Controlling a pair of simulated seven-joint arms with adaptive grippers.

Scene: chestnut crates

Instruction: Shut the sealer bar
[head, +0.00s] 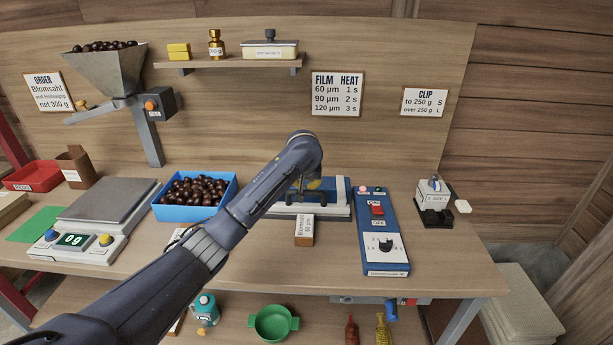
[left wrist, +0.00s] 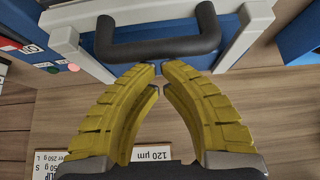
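The sealer (head: 338,210) stands right of the middle of the table, with a pale base and a blue bar (head: 340,188). My left arm covers part of it, so I cannot tell how far the bar is raised. Its black handle (left wrist: 160,45) crosses the top of the left wrist view. My left gripper (left wrist: 157,67) has its yellow fingers drawn together, tips almost meeting, with nothing between them. The tips are close beside the handle; I cannot tell if they touch it. In the head view my left gripper (head: 313,184) is over the sealer, mostly hidden. My right gripper is not seen.
A blue control box (head: 391,255) with a red switch stands right of the sealer. A blue crate (head: 160,211) of chestnuts and a scale (head: 75,248) are to the left. A clip device (head: 436,212) sits at the right.

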